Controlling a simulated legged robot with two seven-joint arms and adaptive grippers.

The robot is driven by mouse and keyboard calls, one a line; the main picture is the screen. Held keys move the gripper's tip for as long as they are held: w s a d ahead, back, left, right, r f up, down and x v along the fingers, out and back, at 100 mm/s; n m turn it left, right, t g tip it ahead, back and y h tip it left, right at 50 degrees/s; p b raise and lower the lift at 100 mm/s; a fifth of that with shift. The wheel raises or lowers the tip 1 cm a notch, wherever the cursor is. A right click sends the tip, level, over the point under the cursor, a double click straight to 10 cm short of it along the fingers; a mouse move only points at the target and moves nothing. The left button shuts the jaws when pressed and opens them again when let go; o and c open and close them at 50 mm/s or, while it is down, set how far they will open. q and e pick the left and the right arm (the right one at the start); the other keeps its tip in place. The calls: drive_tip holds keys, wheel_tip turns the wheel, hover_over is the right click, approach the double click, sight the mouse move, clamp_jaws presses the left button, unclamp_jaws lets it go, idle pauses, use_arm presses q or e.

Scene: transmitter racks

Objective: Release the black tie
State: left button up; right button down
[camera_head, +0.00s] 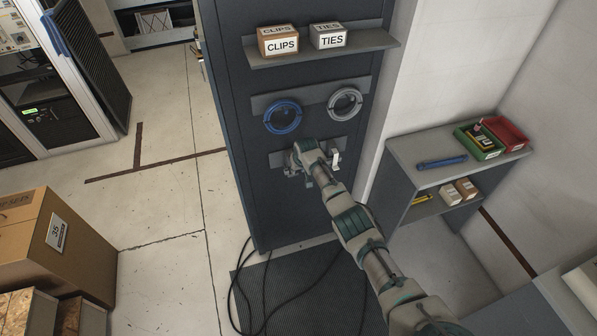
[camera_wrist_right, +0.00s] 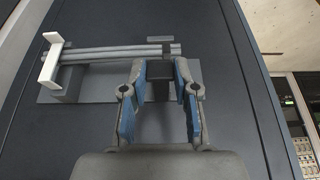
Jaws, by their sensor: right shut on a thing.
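The black tie (camera_wrist_right: 160,69) shows in the right wrist view as a small dark piece at a bundle of grey cables (camera_wrist_right: 112,53). My right gripper (camera_wrist_right: 165,80) is shut on it, with the blue-padded fingertips on either side. In the head view my right gripper (camera_head: 298,164) is at the lower plate of the dark rack; the tie cannot be made out there. A white end piece (camera_wrist_right: 50,62) stands at the left end of the cables and also shows in the head view (camera_head: 336,160). My left gripper is not in view.
The dark rack (camera_head: 235,130) holds a blue coil (camera_head: 283,116), a grey coil (camera_head: 345,103), and a shelf with a CLIPS box (camera_head: 279,42) and a TIES box (camera_head: 328,37). A grey side shelf (camera_head: 405,150) stands to the right. Black cables (camera_head: 265,295) lie on the floor mat.

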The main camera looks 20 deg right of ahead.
drive_tip(key=shift+w+r, duration=0.3)
drive_tip(key=shift+r, duration=0.15)
drive_tip(key=c, duration=0.9)
unclamp_jaws()
drive_tip(key=shift+f, duration=0.1)
drive_tip(key=shift+w+f, duration=0.1)
drive_tip(key=shift+f, duration=0.1)
drive_tip(key=v, duration=1.1)
drive_tip(key=shift+r, duration=0.35)
drive_tip(key=shift+f, duration=0.1)
